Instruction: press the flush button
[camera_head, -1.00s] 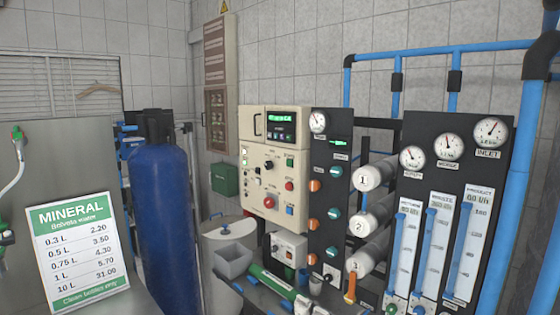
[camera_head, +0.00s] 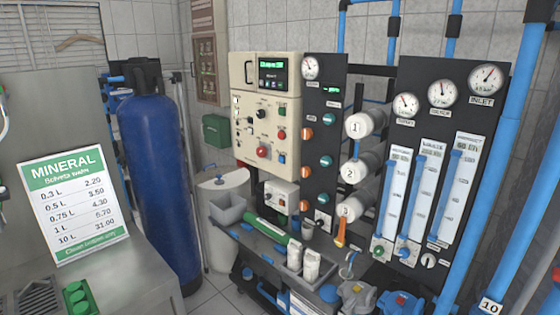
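The beige control panel (camera_head: 240,139) hangs on the tiled wall near the middle of the head view. It carries a green-lit display (camera_head: 273,66), a black selector knob (camera_head: 261,114) and a large red button (camera_head: 262,152). A column on its right side holds a green button (camera_head: 282,110), a red button (camera_head: 281,134) and a blue button (camera_head: 282,158). Their labels are too small to read, so I cannot tell which one is flush. Neither of my grippers is in view.
A tall blue tank (camera_head: 160,190) stands left of the panel. A black board (camera_head: 322,195) with orange and teal knobs is right of it. A mineral-water price sign (camera_head: 72,205) stands left.

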